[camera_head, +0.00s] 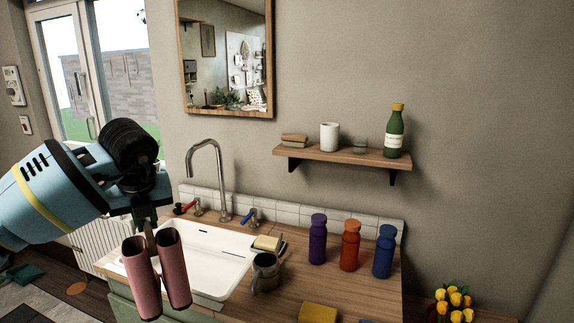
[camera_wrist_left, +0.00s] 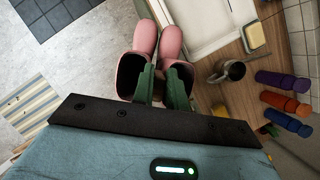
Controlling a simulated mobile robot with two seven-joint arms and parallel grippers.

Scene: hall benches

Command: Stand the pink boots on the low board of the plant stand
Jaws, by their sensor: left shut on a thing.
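The pink boots (camera_head: 159,275) hang as a pair from my left gripper (camera_head: 150,232), upright, in front of the left end of the sink counter. In the left wrist view the boots (camera_wrist_left: 145,40) are side by side with their dark openings toward me, and the green fingers of my left gripper (camera_wrist_left: 162,88) are shut on them at the shaft tops. At the lower right of the head view, yellow flowers (camera_head: 455,300) stand at a wooden surface (camera_head: 490,319) cut by the frame; I cannot tell whether this is the plant stand. No low board shows. My right gripper is out of view.
A wooden counter (camera_head: 285,292) holds a white sink (camera_head: 205,262), a mug (camera_head: 265,272), a yellow sponge (camera_head: 318,312) and purple, orange and blue bottles (camera_head: 351,247). A wall shelf (camera_head: 340,155) and mirror (camera_head: 227,55) are above. A glass door (camera_head: 85,75) is at left.

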